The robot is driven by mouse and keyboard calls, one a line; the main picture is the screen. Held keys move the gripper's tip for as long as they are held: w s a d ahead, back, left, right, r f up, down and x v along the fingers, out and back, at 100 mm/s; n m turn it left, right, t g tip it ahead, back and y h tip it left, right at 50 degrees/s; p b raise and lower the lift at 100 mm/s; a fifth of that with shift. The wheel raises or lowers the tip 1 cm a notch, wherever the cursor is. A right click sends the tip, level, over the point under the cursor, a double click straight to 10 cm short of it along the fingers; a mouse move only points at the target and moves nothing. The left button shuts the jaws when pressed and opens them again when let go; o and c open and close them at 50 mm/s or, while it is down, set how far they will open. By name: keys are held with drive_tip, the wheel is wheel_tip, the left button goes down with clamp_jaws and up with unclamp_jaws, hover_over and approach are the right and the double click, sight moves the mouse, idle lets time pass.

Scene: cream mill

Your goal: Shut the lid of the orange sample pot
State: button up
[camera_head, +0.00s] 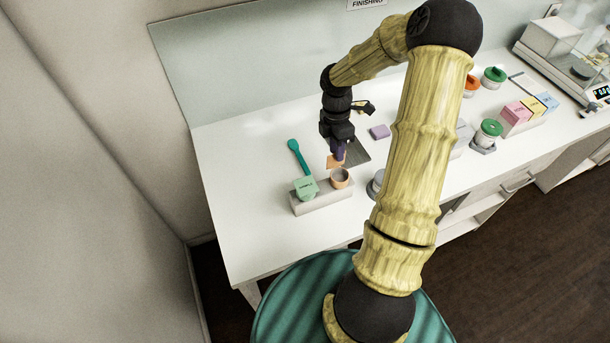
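The orange sample pot (340,180) stands in a pale grey block (322,203) near the front of the white counter. Its round mouth is uncovered. Its orange lid (334,162) stands raised at the back of the mouth. My gripper (339,156) points down just behind and above the pot, close to the raised lid. I cannot tell whether it touches the lid. Its purple fingertips are small and partly overlap the lid in this view, so their opening is unclear. No held object can be made out.
A green pot (306,187) with its lid down sits left of the orange pot in the same block. A teal spoon (298,155) lies behind it. A lilac block (380,131) lies right of my gripper. Jars and boxes (516,113) stand farther right. The counter's left side is clear.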

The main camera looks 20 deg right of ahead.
wheel_tip(320, 180, up, 15)
drive_tip(key=w+b, duration=0.2)
drive_tip(key=w, duration=0.1)
drive_tip(key=s+a+f+m+t, duration=0.2)
drive_tip(key=s+a+m, duration=0.5)
drive_tip(key=s+m, duration=0.1)
drive_tip(key=s+a+f+m+t, duration=0.2)
drive_tip(key=s+a+f+m, duration=0.1)
drive_tip(key=s+a+m, duration=0.4)
drive_tip(key=m, duration=0.3)
drive_tip(key=shift+s+t, duration=0.3)
drive_tip(key=shift+s, duration=0.1)
drive_tip(key=shift+w+m, duration=0.1)
drive_tip(key=shift+m, duration=0.2)
